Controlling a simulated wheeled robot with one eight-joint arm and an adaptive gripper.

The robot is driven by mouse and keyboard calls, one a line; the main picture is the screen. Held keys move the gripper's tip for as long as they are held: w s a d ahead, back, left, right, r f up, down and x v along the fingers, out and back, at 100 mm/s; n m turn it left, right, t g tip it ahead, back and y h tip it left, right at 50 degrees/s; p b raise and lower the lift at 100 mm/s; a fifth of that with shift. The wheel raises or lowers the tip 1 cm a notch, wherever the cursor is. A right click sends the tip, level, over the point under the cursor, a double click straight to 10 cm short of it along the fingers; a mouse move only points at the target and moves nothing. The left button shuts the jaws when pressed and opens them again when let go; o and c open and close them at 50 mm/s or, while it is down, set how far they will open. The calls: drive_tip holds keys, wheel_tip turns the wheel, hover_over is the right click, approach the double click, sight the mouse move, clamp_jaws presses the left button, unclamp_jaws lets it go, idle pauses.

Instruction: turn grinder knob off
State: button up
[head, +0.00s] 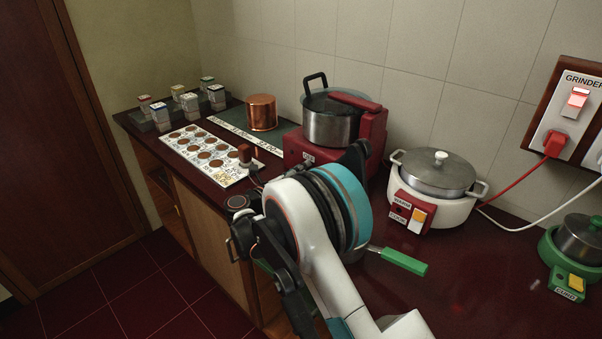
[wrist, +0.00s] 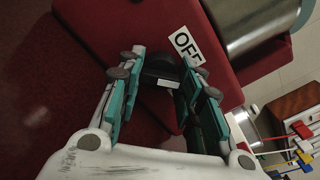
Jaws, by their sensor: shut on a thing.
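The red grinder (head: 300,146) stands against the tiled wall in the head view, with a steel jar (head: 335,128) on it. In the wrist view its red body (wrist: 232,82) carries a white OFF label (wrist: 187,44). The dark knob (wrist: 160,68) sits beside that label and has a small white mark facing my wrist. My gripper (wrist: 160,60) is shut on the knob, with one teal-and-grey finger on each side. In the head view my arm hides the knob and most of the gripper.
A white cooker (head: 446,208) stands right of the grinder. A green-handled tool (head: 404,261) lies on the counter near my arm. A wall panel labelled GRINDER (head: 552,120) has a lit red switch and a red plug. A copper pot (head: 262,113) stands left.

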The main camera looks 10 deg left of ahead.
drive_tip(key=n, duration=0.4)
drive_tip(key=shift+n, duration=2.8)
drive_tip(key=o, duration=1.1)
drive_tip(key=shift+a, duration=0.1)
drive_tip(key=v, duration=1.2)
